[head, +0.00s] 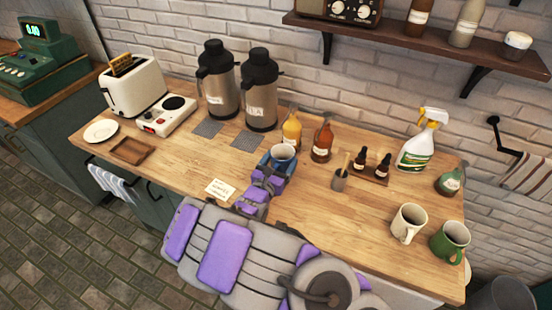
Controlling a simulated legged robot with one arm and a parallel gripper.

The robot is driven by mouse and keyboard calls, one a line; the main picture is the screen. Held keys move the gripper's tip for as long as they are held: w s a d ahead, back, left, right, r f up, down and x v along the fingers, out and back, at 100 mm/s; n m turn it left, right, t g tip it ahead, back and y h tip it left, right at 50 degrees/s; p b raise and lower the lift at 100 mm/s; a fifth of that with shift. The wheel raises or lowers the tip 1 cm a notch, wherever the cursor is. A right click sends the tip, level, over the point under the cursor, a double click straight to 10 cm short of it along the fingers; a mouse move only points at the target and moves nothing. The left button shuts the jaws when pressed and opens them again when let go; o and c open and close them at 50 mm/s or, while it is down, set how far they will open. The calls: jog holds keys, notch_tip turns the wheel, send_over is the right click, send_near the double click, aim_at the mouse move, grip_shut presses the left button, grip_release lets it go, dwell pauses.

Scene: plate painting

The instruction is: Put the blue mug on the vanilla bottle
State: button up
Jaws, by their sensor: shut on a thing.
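The blue mug (291,166) is upright with its pale inside facing up, near the middle of the wooden counter. My gripper (273,170) is at the mug's near left side and is shut on it; the fingers' contact is partly hidden. I cannot tell whether the mug's base touches the counter. A yellow bottle (291,134) stands just behind the mug, its lower part partly hidden. An amber-brown bottle (322,143) stands to the right of it. Their labels are too small to read, so I cannot tell for sure which is vanilla.
Two steel thermoses (260,98) stand behind left. A small card (220,189) lies left of my gripper.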

aim_at(279, 151)
jog(key=w, duration=0.2)
jog(key=w+a, duration=0.1)
jog(key=w, duration=0.1)
jog(key=shift+w+f, duration=0.2)
jog(key=shift+w, duration=0.05)
jog(key=shift+w+b, duration=0.35)
jog(key=shift+w, duration=0.3)
jog(key=f, duration=0.2)
jog(key=f+b, duration=0.1)
jog(key=shift+a+f, duration=0.2)
jog(key=shift+f, duration=0.15)
jog(key=shift+r, duration=0.1)
jog(key=o, duration=1.2)
jog(key=shift+d, duration=0.1)
jog(key=p+v, duration=0.2)
jog(key=v, duration=1)
